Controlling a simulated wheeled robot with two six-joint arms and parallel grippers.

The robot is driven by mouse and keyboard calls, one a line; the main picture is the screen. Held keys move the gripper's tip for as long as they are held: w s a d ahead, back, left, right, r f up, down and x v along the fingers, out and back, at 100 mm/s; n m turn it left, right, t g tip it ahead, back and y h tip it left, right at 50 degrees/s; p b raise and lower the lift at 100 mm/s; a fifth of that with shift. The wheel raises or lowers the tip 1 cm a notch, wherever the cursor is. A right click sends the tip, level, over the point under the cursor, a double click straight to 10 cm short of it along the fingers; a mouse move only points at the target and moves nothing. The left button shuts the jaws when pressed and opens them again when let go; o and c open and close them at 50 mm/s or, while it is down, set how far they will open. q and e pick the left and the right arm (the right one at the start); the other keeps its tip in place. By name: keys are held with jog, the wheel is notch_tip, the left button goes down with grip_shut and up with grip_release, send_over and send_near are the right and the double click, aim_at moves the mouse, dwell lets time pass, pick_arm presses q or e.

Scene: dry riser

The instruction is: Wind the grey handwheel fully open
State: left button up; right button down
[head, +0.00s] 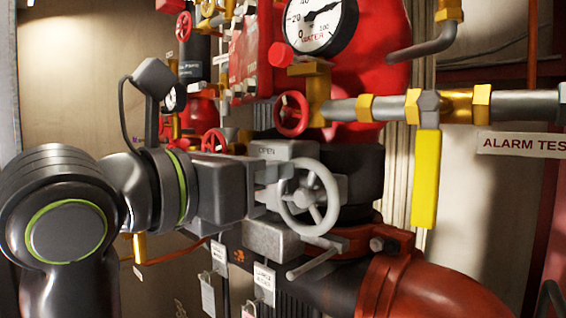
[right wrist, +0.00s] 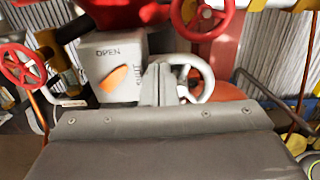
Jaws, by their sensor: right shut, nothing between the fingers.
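The grey handwheel (head: 306,197) is a spoked wheel on the side of a grey gearbox (head: 289,150) marked OPEN. It also shows in the right wrist view (right wrist: 208,79), partly hidden behind my fingers. My right gripper (head: 272,188) is at the wheel's left side in the head view, its fingers shut with nothing between them. The fingertips (right wrist: 159,84) overlap the wheel's rim in the picture; I cannot tell whether they touch it. In the right wrist view, an orange pointer (right wrist: 116,79) lies slanted on the gearbox face between the words OPEN and SHUT. My left gripper is not in view.
A yellow lever (head: 426,180) hangs from the brass pipework to the right of the wheel. A red handwheel (head: 291,114) and a pressure gauge (head: 318,22) are above. A grey bar (head: 314,263) juts out below the wheel. A large red pipe (head: 430,292) runs lower right.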

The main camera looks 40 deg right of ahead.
aim_at(325, 213)
jog(key=f, duration=0.1)
jog(key=w+f+b, duration=0.1)
jog(key=f+b, duration=0.1)
jog(key=f, duration=0.1)
jog(key=shift+w, duration=0.35)
jog(key=shift+s+f+b, duration=0.2)
jog(key=shift+f+b, duration=0.3)
jog(key=shift+s+f+b, duration=0.2)
jog(key=shift+f+b, duration=0.25)
jog(key=shift+f, duration=0.05)
jog(key=shift+s+f+b, duration=0.4)
jog(key=shift+s+f, duration=0.05)
jog(key=shift+s, duration=0.1)
jog(key=shift+s+d, duration=0.15)
jog(key=shift+s, duration=0.95)
jog(key=shift+s+r+p, duration=0.55)
jog(key=shift+s+r, duration=0.15)
jog(key=shift+s, duration=0.35)
jog(key=shift+s+d+r+p, duration=0.1)
jog(key=shift+s+r+p, duration=0.35)
jog(key=shift+r+p, duration=0.2)
jog(key=shift+s+r+p, duration=0.15)
jog(key=shift+r+p, duration=0.5)
jog(key=shift+r, duration=0.1)
jog(key=shift+r+p, duration=0.45)
jog(key=shift+p, duration=0.05)
